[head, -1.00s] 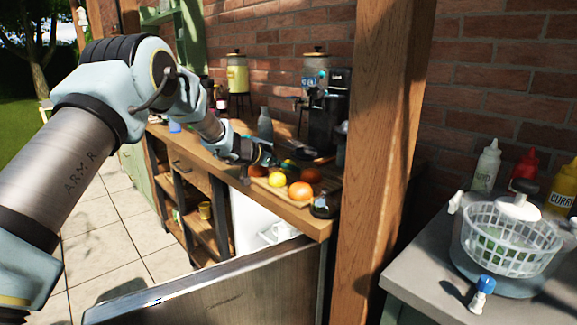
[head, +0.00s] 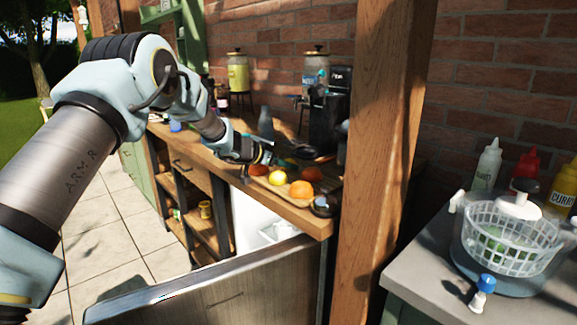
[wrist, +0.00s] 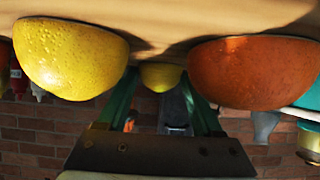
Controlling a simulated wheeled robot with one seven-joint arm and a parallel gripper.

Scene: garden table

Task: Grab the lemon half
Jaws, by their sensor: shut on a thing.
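In the wrist view, which is upside down, my gripper (wrist: 160,82) has its two green fingers around a small yellow lemon half (wrist: 160,76), one on each side. It is at the board's surface. A larger-looking yellow citrus half (wrist: 70,58) is close on the left and an orange half (wrist: 253,72) on the right. In the head view my gripper (head: 270,159) is low over the fruit on the wooden counter; the held half cannot be made out there. A yellow fruit (head: 278,178) shows just below it.
Orange fruits (head: 301,189) lie on the wooden counter (head: 222,170) around my gripper. A black coffee machine (head: 328,115) and a grey bottle (head: 265,122) stand behind. A wooden post (head: 372,150) rises on the right. A grey counter (head: 425,262) holds a white basket (head: 512,245).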

